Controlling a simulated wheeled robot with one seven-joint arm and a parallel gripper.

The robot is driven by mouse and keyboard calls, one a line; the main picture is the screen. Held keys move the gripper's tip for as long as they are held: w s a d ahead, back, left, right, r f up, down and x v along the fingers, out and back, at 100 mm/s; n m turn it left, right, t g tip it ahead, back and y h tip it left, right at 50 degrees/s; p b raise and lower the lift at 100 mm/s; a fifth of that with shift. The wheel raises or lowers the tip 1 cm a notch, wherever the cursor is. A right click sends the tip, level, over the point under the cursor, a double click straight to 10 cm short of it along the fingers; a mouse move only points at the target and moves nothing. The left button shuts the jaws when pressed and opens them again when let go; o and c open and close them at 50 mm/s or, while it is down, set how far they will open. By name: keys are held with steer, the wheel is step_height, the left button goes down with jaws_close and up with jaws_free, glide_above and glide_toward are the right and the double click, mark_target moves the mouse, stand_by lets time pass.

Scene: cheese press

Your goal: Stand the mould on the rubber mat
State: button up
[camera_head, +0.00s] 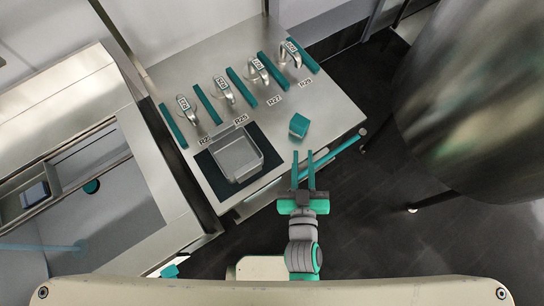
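A small teal block-like piece (299,125), which may be the mould, stands on the steel table toward its front right. A dark mat (213,178), seemingly the rubber mat, lies left of it on the table. A grey open-topped rectangular container (237,158) sits on that mat and covers most of it. I cannot tell for certain which of the two pieces is the mould. My gripper (303,154) is open and empty, its two teal fingers apart near the table's front edge. The fingertips point toward the teal piece and appear short of it.
Several metal lever clamps (258,72) with teal bars between them line the back of the steel table (325,105), with number labels. A rail (340,150) runs along the front edge. A large steel vessel (465,100) stands right, a steel counter (150,185) left.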

steer(key=s+a, duration=0.4)
steer(key=s, duration=0.4)
steer(key=s+a+m+g, duration=0.1)
steer(key=s+a, duration=0.3)
steer(key=s, duration=0.4)
steer(key=shift+a+f+y, duration=0.3)
steer(key=shift+f+y, duration=0.1)
steer(key=shift+f, duration=0.05)
steer(key=shift+a, duration=0.1)
